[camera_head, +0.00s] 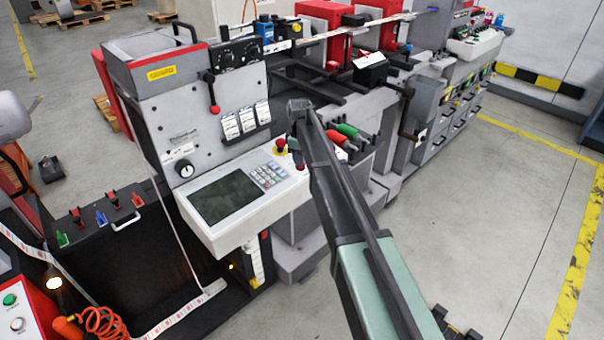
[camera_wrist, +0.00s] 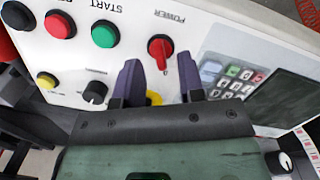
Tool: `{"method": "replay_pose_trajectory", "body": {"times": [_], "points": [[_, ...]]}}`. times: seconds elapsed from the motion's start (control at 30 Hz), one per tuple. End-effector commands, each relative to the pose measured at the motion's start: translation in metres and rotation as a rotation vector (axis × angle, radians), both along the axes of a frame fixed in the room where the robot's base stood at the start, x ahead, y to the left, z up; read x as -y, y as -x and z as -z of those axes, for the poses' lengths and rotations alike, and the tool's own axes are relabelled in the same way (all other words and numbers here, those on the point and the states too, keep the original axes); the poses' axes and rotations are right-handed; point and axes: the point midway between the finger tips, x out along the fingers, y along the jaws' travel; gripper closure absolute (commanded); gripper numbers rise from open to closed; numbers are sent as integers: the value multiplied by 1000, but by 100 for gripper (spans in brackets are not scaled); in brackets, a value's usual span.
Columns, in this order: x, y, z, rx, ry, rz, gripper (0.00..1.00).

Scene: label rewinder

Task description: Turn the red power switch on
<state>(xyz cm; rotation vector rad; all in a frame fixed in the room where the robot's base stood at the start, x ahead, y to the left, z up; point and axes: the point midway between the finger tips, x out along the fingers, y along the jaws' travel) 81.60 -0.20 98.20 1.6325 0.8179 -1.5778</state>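The red power switch (camera_wrist: 160,48) is a rotary knob on the white control panel (camera_wrist: 225,25), below the upside-down word POWER in the wrist view. Its narrow grip points down in that view. My gripper (camera_wrist: 158,60) is open, with its two dark purple fingers apart and the switch's grip between or just beyond their tips. I cannot tell whether either finger touches it. In the head view my dark forearm reaches over the right part of the panel (camera_head: 236,230), and the fingers and the switch cannot be made out clearly.
A green START button (camera_wrist: 105,34), a red button (camera_wrist: 60,24) and a black knob (camera_wrist: 94,92) lie left of the switch. A keypad (camera_wrist: 232,80) and dark screen (camera_wrist: 283,100) lie right. A yellow part (camera_wrist: 154,98) shows between the fingers.

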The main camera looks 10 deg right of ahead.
Motion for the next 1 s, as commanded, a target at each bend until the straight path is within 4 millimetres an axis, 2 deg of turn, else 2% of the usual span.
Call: {"method": "replay_pose_trajectory", "body": {"times": [0.03,0.1,0.37,0.4,0.63,1.0], "points": [[0,-1,20,0,0,0,64],[1,-1,25,0,0,0,64],[1,-1,23,0,0,0,64],[1,-1,23,0,0,0,65],[1,-1,23,0,0,0,100],[1,-1,23,-2,-4,28,100]]}}
